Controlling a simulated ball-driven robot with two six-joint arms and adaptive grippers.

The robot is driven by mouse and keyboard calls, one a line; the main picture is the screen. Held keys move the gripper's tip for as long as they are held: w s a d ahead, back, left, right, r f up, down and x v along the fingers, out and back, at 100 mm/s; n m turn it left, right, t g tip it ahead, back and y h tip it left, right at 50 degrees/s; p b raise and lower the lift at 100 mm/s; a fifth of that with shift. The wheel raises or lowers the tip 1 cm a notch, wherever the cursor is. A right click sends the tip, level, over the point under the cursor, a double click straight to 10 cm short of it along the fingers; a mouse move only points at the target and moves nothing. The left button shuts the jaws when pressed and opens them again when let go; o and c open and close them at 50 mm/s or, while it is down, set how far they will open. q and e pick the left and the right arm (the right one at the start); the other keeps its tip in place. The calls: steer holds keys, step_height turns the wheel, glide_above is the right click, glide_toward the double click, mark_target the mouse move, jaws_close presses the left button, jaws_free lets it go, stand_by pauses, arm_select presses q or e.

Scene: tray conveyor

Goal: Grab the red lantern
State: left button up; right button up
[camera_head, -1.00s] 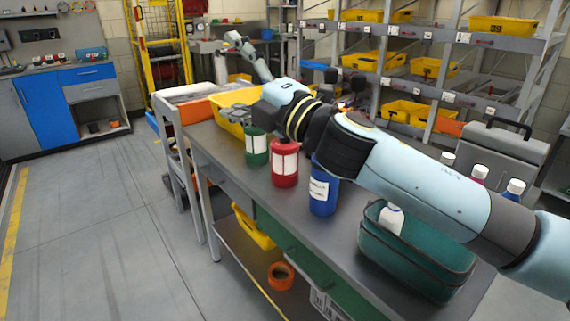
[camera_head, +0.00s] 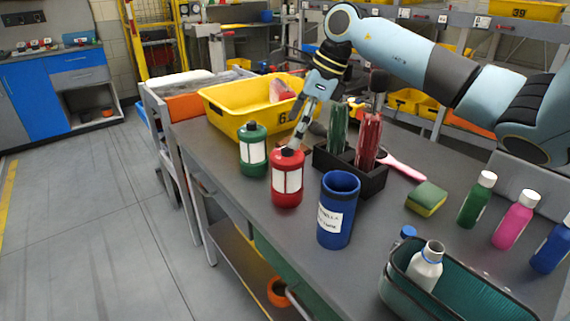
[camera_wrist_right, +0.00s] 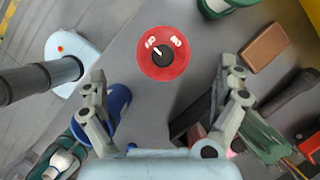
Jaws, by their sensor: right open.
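The red lantern (camera_head: 287,183) stands upright on the grey workbench (camera_head: 225,165), with a white panel on its side and a dark cap. My right gripper (camera_head: 300,128) reaches down just above and behind it, with its fingers spread. In the right wrist view the round red top of the lantern (camera_wrist_right: 164,54) lies between and beyond the two open fingers (camera_wrist_right: 163,72), apart from both. Nothing is held. The near fingers cover part of the area behind the lantern's cap in the head view. My left gripper is not in view.
A green lantern (camera_head: 253,149) stands close left, a blue cup (camera_head: 338,209) close right. A black holder (camera_head: 350,176) with green and red items stands behind. A yellow bin (camera_head: 225,103) is at the back left; a sponge (camera_head: 426,198) and several bottles are at the right.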

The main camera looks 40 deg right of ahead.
mark_target(287, 148)
steer(key=shift+w+f, duration=0.1)
steer(key=shift+f, duration=0.25)
steer(key=x, duration=0.4)
steer(key=shift+a+p, duration=0.3)
steer(key=shift+p, duration=0.05)
steer(key=x, duration=0.1)
steer(key=p+x, duration=0.1)
steer(key=x, duration=0.2)
steer(key=shift+w+d+f, duration=0.2)
steer(key=shift+d+f, duration=0.05)
steer(key=shift+d, duration=0.05)
steer(key=shift+w+f, duration=0.15)
steer(key=shift+f, duration=0.25)
steer(key=shift+c, duration=0.3)
steer(key=c, duration=1.4)
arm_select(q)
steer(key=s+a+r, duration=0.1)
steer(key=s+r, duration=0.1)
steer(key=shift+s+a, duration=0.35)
arm_select(e)
steer(key=shift+c, duration=0.2)
